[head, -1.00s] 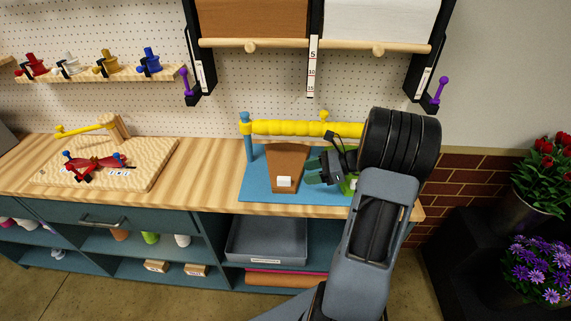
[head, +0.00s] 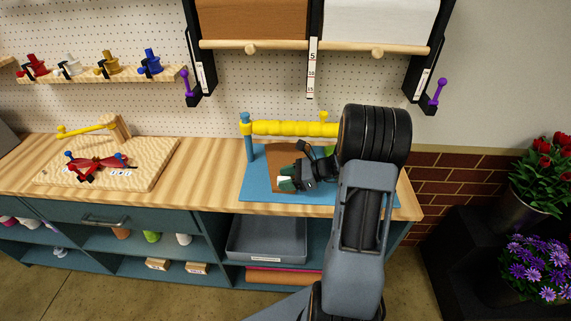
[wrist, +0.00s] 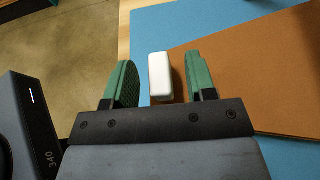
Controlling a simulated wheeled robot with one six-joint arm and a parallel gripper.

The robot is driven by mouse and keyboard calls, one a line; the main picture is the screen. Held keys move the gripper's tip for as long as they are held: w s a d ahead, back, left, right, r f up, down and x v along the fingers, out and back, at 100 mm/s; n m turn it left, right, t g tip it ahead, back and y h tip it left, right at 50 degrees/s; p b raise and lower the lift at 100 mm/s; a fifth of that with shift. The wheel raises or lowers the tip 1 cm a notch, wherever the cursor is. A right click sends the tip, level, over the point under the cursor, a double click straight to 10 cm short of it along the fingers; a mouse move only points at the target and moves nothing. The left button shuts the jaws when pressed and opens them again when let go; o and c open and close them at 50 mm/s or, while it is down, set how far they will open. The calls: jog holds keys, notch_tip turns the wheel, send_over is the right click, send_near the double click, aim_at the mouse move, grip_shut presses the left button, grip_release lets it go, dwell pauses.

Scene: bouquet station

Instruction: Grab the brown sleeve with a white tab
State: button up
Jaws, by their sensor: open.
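The brown sleeve (head: 280,156) lies on the blue mat (head: 257,187) on the wooden bench, partly hidden behind my gripper in the head view. In the wrist view the brown sleeve (wrist: 262,70) spreads to the right, over the blue mat (wrist: 165,22). Its white tab (wrist: 160,76) stands at the sleeve's left edge. My gripper (wrist: 160,84) is open, with one green finger on each side of the tab. In the head view my gripper (head: 287,179) covers the tab's place.
A yellow roller (head: 295,128) on a blue post (head: 247,135) stands behind the mat. A wooden board with a red tool (head: 97,164) lies at left. A grey tray (head: 268,238) sits on the shelf below. Flower buckets stand at right.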

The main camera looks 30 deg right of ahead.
grip_shut()
dwell(0.3)
jog(key=shift+r, duration=0.15)
